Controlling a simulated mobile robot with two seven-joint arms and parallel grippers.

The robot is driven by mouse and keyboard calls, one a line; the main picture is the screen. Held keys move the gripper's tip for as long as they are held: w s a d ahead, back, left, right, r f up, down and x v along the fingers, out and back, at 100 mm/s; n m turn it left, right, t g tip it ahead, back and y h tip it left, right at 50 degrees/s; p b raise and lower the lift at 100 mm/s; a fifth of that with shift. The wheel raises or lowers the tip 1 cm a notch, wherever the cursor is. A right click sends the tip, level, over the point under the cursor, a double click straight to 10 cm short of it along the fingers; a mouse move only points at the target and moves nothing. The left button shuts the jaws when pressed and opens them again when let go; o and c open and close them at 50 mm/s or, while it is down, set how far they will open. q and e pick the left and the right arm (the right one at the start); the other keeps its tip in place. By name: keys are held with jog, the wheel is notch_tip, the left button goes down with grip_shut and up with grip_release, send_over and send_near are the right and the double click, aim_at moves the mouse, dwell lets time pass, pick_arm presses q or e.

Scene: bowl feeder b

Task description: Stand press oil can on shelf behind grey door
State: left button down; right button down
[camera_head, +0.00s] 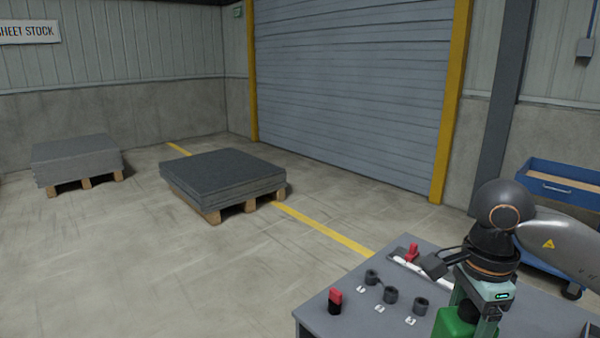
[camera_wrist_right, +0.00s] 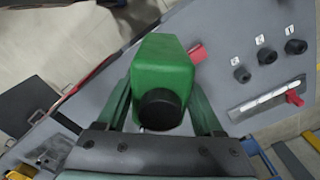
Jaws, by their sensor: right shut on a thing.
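The press oil can is a green, block-shaped container with a black round cap. It shows in the right wrist view (camera_wrist_right: 165,62) and, partly cut off, at the bottom of the head view (camera_head: 453,324). My right gripper (camera_wrist_right: 160,98) is shut on the can, with one finger on each side of it. In the head view, my right gripper (camera_head: 468,308) is over the right part of a grey bench top, and whether the can touches the bench I cannot tell. My left gripper is not in view. I see no shelf or cabinet door.
The grey bench top (camera_head: 318,316) carries black round sockets (camera_head: 391,296) with labels, a red-topped black piece (camera_head: 335,299) and a red lever (camera_head: 412,252) by a pale slot. A blue cart (camera_head: 550,187) stands behind my arm. Beyond are pallets of sheets (camera_head: 225,172) and a grey roller shutter (camera_head: 350,85).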

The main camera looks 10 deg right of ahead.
jog(key=w+a+f+n, duration=0.2)
jog(key=a+f+n, duration=0.7)
jog(key=n, duration=1.1)
jog(key=a, duration=0.4)
jog(key=shift+a+n, duration=0.3)
jog(key=shift+a, duration=0.1)
jog(key=shift+s+f, duration=0.1)
jog(key=shift+f, duration=0.05)
